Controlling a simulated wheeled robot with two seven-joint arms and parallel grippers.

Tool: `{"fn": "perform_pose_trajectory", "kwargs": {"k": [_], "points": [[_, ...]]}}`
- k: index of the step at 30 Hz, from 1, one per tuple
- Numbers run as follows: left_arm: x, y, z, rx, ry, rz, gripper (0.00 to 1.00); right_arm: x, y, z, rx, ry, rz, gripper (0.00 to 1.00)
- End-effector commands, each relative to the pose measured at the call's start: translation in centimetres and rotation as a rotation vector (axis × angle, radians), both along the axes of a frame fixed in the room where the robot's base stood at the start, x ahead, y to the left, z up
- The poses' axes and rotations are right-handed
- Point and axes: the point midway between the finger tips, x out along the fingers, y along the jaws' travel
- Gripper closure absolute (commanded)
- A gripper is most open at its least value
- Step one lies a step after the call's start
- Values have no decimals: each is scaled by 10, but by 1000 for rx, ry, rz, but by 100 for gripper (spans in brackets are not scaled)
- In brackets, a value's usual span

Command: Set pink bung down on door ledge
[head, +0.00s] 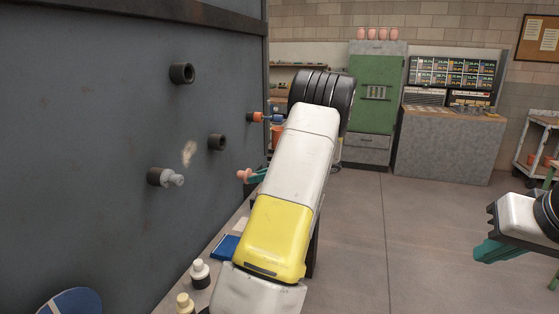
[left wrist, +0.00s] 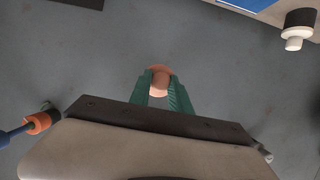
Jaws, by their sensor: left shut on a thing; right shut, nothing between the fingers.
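The pink bung (head: 243,176) is held between the green fingers of my left gripper (head: 257,175), close to the dark kiln wall and above the door ledge. In the left wrist view the bung (left wrist: 160,80) sits at the tips of the left gripper (left wrist: 160,90). The pale door ledge (left wrist: 268,16) runs along the foot of the wall and is partly hidden by my left arm in the head view. My right gripper (head: 500,252) is shut and empty at the far right, well away from the ledge.
The ledge carries a blue flat item (head: 225,247) and pale-topped bottles (head: 200,272). The wall has dark open ports (head: 182,73), a port with a grey plug (head: 172,179) and an orange-and-blue fitting (head: 258,117). A green cabinet (head: 376,95) stands behind. The floor at right is clear.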

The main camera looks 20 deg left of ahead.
Motion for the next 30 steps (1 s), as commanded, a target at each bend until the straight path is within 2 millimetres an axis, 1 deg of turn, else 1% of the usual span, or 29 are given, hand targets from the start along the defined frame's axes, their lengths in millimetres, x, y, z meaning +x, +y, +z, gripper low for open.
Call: {"fn": "perform_pose_trajectory", "kwargs": {"k": [1,3,6,9,19,30], "points": [[2,4,-19,1,6,2,100,0,0,0,0,0,0,100],[5,7,-41,-3,5,1,100,0,0,0,0,0,0,100],[6,10,-65,-6,3,2,100,0,0,0,0,0,0,100],[7,13,-81,-9,4,4,100,0,0,0,0,0,0,100],[7,15,-106,-12,2,4,100,0,0,0,0,0,0,100],[7,15,-147,-11,3,4,100,0,0,0,0,0,0,100]]}}
